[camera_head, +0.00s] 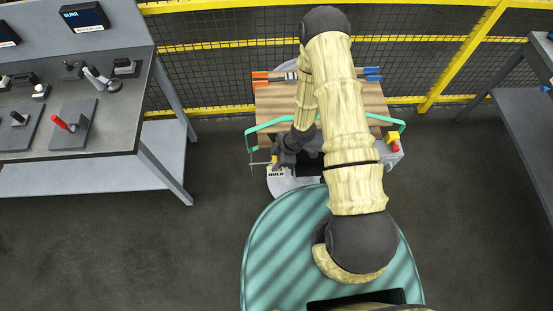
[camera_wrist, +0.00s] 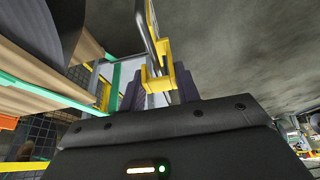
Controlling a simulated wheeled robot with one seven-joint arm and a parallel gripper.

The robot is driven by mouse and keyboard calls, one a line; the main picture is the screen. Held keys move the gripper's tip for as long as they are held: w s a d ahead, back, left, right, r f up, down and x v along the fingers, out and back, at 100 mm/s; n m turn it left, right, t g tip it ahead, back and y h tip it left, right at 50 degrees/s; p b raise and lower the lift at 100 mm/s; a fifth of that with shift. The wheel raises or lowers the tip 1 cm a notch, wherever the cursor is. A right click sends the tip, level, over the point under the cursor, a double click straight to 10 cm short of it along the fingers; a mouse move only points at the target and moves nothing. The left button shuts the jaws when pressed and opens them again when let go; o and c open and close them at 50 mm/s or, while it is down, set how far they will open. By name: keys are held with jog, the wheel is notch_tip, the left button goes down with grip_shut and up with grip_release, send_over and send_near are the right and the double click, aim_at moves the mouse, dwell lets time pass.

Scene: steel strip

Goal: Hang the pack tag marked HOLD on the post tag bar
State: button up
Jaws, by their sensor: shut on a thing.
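The pack tag marked HOLD (camera_head: 277,172) shows as a small pale tag with dark letters, just below my gripper (camera_head: 276,160) in the head view. In the wrist view my gripper (camera_wrist: 157,88) is shut on a yellow piece (camera_wrist: 155,76), which I take to be part of the tag. A grey metal loop or rod (camera_wrist: 143,30) runs up from that piece. A thin bar (camera_head: 257,164) sticks out left of my gripper in the head view; I cannot tell if it is the post tag bar. My arm hides much of the post area, and I cannot tell whether tag and bar touch.
A brown slatted load (camera_head: 273,98) with a green rail (camera_head: 266,124) stands behind my gripper. A red and yellow device (camera_head: 392,139) is at its right. A workbench (camera_head: 110,135) with tools stands left, another table (camera_head: 520,110) right, mesh fence (camera_head: 225,65) behind.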

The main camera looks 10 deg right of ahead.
jog(key=shift+f+b, duration=0.5)
jog(key=shift+f, duration=0.15)
jog(key=o, duration=1.1)
jog(key=shift+c, duration=0.2)
jog(key=shift+r, duration=0.15)
jog(key=shift+w+d+r, duration=0.1)
jog(key=shift+d+r, duration=0.15)
jog(key=shift+r, duration=0.2)
jog(key=p+v, duration=0.3)
jog(key=v, duration=1.3)
jog(key=shift+r, duration=0.15)
